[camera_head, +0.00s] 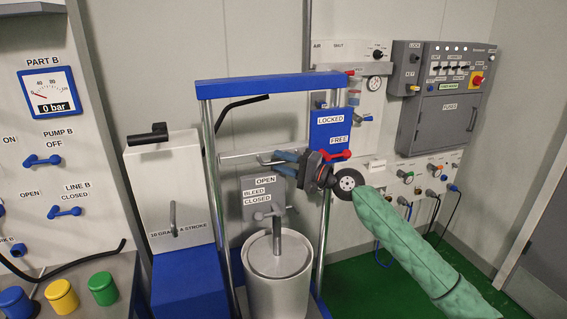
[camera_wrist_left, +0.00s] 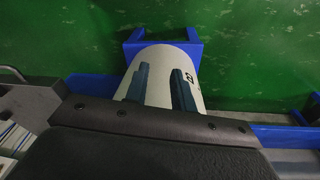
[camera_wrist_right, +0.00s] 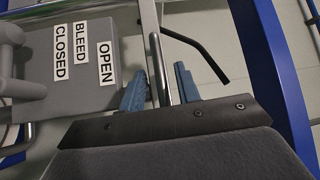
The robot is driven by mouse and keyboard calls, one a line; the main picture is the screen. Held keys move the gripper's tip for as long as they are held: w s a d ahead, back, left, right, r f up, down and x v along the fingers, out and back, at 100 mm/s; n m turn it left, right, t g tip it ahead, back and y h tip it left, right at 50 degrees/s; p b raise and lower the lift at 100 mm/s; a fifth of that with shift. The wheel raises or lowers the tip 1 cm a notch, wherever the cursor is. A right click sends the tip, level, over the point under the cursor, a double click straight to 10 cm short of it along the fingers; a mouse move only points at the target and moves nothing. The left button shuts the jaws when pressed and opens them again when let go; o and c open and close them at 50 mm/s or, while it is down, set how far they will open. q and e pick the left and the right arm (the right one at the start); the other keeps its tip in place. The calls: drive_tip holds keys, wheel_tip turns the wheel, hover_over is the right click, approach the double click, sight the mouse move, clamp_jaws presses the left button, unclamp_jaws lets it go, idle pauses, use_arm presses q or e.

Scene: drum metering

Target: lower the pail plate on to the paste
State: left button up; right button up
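The white pail (camera_head: 278,292) stands between the chrome posts of a blue-topped frame. The round grey plate (camera_head: 262,262) shows inside the pail's rim, with a metal shaft (camera_head: 277,237) rising from it. The paste is hidden. My right gripper (camera_head: 275,158) is at the horizontal chrome handle bar (camera_head: 238,155) above the grey bleed block. In the right wrist view the bar (camera_wrist_right: 160,65) runs between its two blue fingers, with small gaps beside it. My left gripper (camera_wrist_left: 160,80) is open above a cream cylinder (camera_wrist_left: 160,62); it is not visible in the head view.
A blue panel (camera_head: 331,123) reads LOCKED and FREE; its red lever (camera_head: 336,155) lies beside FREE. The bleed block (camera_head: 254,190) reads OPEN, BLEED, CLOSED. A white metering cabinet (camera_head: 165,190) stands left of the frame. Green floor (camera_head: 365,280) is clear at right.

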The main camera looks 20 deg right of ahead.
use_arm(q)
drive_tip(key=shift+f, duration=0.1)
use_arm(e)
drive_tip(key=shift+s+d, duration=0.1)
